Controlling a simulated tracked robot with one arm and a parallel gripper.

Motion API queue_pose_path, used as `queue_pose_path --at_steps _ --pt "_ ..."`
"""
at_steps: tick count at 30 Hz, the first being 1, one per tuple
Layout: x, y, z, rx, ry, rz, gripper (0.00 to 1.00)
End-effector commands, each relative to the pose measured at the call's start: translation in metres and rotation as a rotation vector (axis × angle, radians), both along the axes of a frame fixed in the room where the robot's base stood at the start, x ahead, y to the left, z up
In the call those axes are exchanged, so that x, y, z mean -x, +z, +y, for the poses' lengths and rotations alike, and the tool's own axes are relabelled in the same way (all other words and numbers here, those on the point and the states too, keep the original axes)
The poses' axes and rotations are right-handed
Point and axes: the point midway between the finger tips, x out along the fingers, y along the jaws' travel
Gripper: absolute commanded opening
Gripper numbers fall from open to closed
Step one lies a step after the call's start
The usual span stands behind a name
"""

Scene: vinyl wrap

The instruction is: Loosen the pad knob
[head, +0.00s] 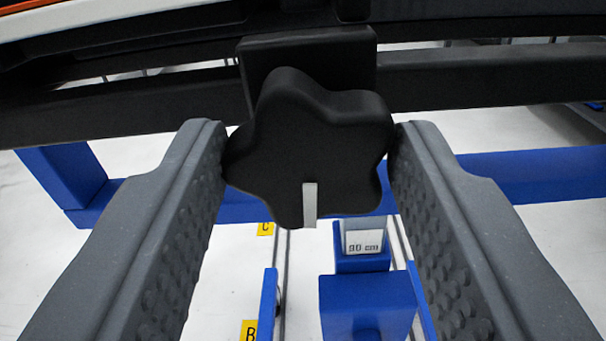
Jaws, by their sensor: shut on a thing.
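The pad knob (290,140) is a black star-shaped knob in the middle of the head view, with a short white mark at its lower edge. It sits in front of a black block (310,55) on a dark horizontal bar. My gripper (308,155) has one grey, studded finger on each side of the knob. The fingertips touch the knob's left and right lobes, and the gripper is shut on it. The knob hides its own shaft.
Blue frame beams (520,172) run behind and below the knob. Below stand a blue block (365,305) and a "90 cm" label (363,240). Yellow tags marked B (249,331) and C (265,229) show near thin rails.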

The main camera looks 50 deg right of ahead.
Motion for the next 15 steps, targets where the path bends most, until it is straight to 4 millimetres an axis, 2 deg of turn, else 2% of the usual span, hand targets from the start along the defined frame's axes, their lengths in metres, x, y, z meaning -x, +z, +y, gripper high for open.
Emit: queue_pose_path --at_steps 15 --pt "0.0009 -0.0048 0.0003 0.045 0.000 0.070 0.20"
